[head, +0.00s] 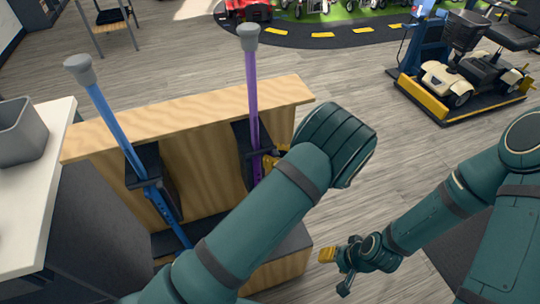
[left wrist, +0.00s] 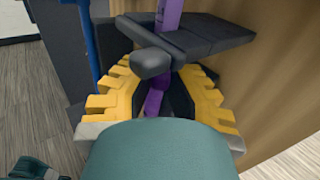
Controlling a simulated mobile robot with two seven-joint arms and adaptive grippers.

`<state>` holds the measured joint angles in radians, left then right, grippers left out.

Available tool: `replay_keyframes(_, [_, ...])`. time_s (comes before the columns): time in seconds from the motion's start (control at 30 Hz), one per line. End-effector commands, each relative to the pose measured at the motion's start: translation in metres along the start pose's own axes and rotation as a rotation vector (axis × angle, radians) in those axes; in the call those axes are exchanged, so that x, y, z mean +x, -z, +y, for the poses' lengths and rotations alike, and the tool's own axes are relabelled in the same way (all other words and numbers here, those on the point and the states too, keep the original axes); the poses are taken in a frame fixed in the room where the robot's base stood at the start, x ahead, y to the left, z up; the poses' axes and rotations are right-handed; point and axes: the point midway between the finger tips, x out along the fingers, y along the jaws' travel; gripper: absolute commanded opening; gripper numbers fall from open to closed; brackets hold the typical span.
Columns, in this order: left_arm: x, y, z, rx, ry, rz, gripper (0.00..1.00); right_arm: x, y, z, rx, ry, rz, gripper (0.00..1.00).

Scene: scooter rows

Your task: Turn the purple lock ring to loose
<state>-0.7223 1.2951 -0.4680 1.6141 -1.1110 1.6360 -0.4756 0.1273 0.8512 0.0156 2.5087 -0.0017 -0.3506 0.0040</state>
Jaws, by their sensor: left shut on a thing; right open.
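A purple pole (head: 251,85) with a grey top stands upright in a black holder on the wooden stand. In the left wrist view the purple pole (left wrist: 169,14) passes down through a dark bracket (left wrist: 205,35). Below it a purple piece, apparently the lock ring (left wrist: 156,98), sits between the yellow fingers of my left gripper (left wrist: 158,85), which is shut on it. In the head view my left gripper (head: 270,161) is mostly hidden by my forearm, and the ring is hidden. My right gripper (head: 340,267) is open and empty, low at the right of the stand.
A blue pole (head: 115,123) leans in a second holder on the stand (head: 205,160). A white counter (head: 42,190) with a grey bin (head: 20,132) is at left. A mobility scooter (head: 465,72) stands on a platform at upper right. The floor between is clear.

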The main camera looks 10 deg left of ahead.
Motion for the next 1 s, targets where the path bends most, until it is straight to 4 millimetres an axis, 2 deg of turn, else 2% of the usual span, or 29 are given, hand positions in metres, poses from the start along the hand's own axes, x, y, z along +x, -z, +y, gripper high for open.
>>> replay_keyframes(0.17, [0.001,0.000,0.000,0.000,0.000,-0.001,0.00,0.000,0.000,0.000,0.000,0.000,0.000,0.47])
replay_keyframes(0.2, [0.001,0.000,0.000,0.000,0.000,-0.001,0.19,0.000,0.000,0.000,0.000,0.000,0.000,0.47])
replay_keyframes(0.27, [0.001,0.000,0.000,0.000,0.000,-0.001,0.40,0.000,0.000,0.000,0.000,0.000,0.000,0.47])
replay_keyframes(0.3, [0.001,0.000,0.000,0.000,0.000,-0.001,0.46,0.000,0.000,0.000,0.000,0.000,0.000,0.47])
replay_keyframes(0.67, [-0.004,0.000,0.000,-0.001,0.002,-0.001,0.46,0.000,0.000,0.000,0.000,0.000,0.000,0.47])
replay_keyframes(0.77, [-0.014,0.000,-0.001,-0.002,0.004,-0.002,0.46,0.000,0.000,0.000,0.000,0.000,0.000,0.47])
replay_keyframes(1.0, [-0.061,0.001,0.000,-0.002,0.004,0.000,0.46,0.000,0.000,0.000,0.000,0.000,0.000,0.47])
